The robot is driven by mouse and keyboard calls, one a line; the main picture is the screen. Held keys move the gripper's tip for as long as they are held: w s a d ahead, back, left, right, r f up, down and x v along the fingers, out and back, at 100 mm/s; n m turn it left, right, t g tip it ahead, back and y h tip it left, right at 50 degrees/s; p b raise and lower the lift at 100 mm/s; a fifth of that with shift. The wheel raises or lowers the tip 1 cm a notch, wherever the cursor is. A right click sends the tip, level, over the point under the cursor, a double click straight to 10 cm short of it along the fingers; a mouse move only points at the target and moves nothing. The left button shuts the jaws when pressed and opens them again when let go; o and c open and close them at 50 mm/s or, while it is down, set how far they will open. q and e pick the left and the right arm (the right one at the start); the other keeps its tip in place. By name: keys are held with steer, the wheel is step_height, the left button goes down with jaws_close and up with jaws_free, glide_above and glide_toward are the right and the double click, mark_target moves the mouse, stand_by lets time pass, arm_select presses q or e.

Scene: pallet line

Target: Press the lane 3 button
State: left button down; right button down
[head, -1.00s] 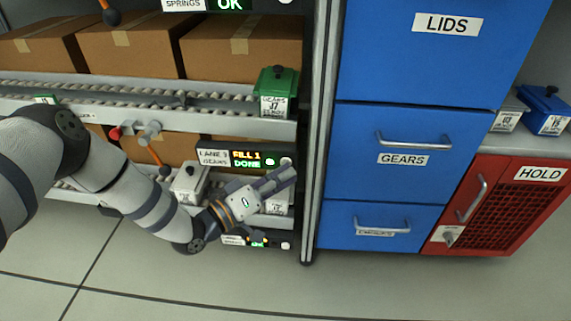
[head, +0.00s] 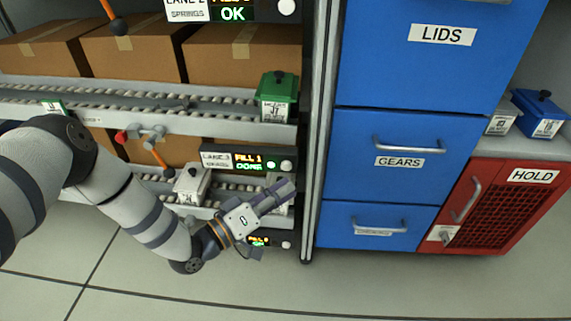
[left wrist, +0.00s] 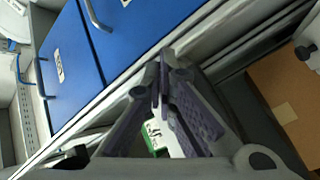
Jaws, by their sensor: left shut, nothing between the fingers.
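The lane 3 panel (head: 220,160) is on the shelf front in the head view. Its screen reads FILL 1 DONE, with a green lamp lit. A round whitish button (head: 287,166) is at the panel's right end, uncovered. My left gripper (head: 290,187) is shut and empty. Its fingertips are just below the button in the picture; I cannot tell their depth gap. In the left wrist view the closed fingers (left wrist: 162,85) fill the middle, and the button cannot be made out. My right gripper is not in view.
A pale bin (head: 190,186) stands on the lower rollers, and another is partly behind my fingers. A green bin (head: 277,98) stands above the panel. The shelf post (head: 316,130) and blue drawers (head: 400,150) are to the right. Another panel is below, partly hidden.

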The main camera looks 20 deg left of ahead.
arm_select(q)
steer(key=s, duration=0.1)
steer(key=s+d+p, duration=0.1)
steer(key=shift+s, duration=0.4)
stand_by(0.4)
